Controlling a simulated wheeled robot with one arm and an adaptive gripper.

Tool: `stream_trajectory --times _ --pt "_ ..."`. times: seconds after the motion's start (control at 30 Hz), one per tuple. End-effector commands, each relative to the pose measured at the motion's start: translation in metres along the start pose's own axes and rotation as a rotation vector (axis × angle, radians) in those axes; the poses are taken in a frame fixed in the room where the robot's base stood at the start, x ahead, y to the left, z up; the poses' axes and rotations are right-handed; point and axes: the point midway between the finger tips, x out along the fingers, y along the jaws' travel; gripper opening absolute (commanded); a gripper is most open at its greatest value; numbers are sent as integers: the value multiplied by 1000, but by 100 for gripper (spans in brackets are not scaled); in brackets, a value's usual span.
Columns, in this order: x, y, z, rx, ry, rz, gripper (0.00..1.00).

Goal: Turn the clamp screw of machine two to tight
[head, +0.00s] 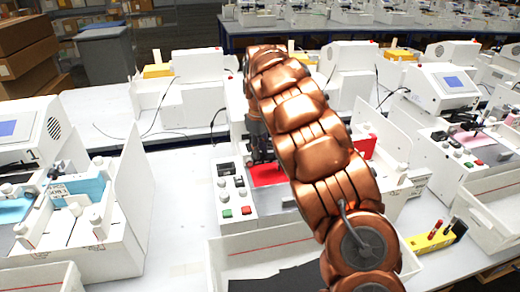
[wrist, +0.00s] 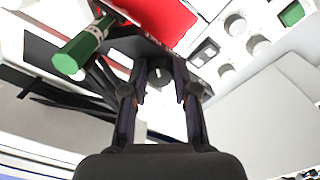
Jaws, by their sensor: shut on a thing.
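The plotter (head: 235,180) in front of me has a white body and a red sheet (head: 268,175) on its bed; the red sheet also shows in the wrist view (wrist: 165,18). I cannot read a machine number. My gripper (head: 262,155) reaches down over this bed, and my copper arm hides much of the machine. In the wrist view my gripper's dark fingers (wrist: 160,80) are closed around a small pale knob, the clamp screw (wrist: 158,74). Its turn position cannot be told. A green pen (wrist: 82,45) lies slanted beside it, close to the left finger.
A control panel with several knobs (wrist: 235,25) and a green button (wrist: 291,14) is beside the bed. Other plotters stand at left (head: 110,235) and right (head: 450,90). A white bin (head: 255,250) is in front. A yellow pen block (head: 433,238) lies at right.

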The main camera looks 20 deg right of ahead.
Motion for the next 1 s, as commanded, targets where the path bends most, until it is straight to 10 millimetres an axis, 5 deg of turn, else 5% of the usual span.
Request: stream_trajectory --times 0.37,1.0 --pt "3 -2 0 110 -1 -2 0" --pt "2 -2 -2 686 1 -1 0"
